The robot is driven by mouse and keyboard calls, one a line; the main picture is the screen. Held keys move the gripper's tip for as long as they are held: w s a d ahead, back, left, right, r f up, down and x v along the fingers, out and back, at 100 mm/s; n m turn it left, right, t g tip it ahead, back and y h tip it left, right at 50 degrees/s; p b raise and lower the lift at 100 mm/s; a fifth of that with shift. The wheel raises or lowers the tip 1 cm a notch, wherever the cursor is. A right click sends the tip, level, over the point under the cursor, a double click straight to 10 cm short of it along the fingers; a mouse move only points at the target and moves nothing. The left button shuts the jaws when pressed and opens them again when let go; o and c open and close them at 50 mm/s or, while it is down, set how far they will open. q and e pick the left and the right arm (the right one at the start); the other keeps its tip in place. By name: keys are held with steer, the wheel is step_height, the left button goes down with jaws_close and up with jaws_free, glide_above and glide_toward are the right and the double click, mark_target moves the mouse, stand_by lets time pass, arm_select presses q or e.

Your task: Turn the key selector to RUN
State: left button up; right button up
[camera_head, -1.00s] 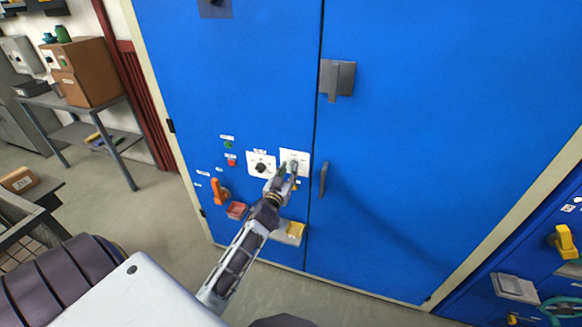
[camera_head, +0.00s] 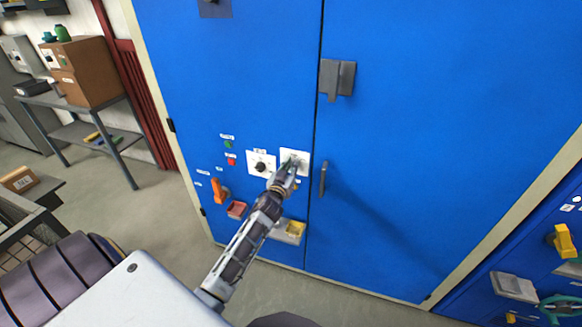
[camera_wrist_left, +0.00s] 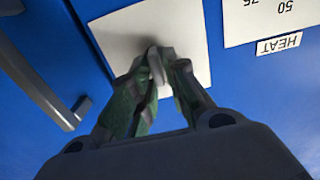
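The key selector's white plate (camera_head: 302,154) is on the blue cabinet's left door, beside the door gap; it also shows in the left wrist view (camera_wrist_left: 115,35). My left gripper (camera_head: 290,165) is at this plate. In the left wrist view the fingers of my left gripper (camera_wrist_left: 155,68) come together on the small grey key (camera_wrist_left: 156,62) at the plate's middle. The fingers hide most of the key and any position marks, so its angle is unclear. My right gripper is not in view.
Left of the selector is a white plate with a black dial (camera_head: 260,167), labelled HEAT in the wrist view. An orange handle (camera_head: 218,190), a red box (camera_head: 236,209) and a yellow block (camera_head: 295,229) sit lower. A grey door handle (camera_head: 323,179) stands close right.

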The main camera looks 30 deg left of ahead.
arm_select(q)
jaws_close()
steer(key=shift+m, duration=0.4)
steer(key=m, duration=0.7)
steer(key=d+m, duration=0.1)
steer(key=m, duration=0.3)
steer(key=shift+w+f, duration=0.1)
steer(key=shift+f, duration=0.2)
stand_by(0.4)
steer(key=shift+o, duration=2.2)
jaws_free()
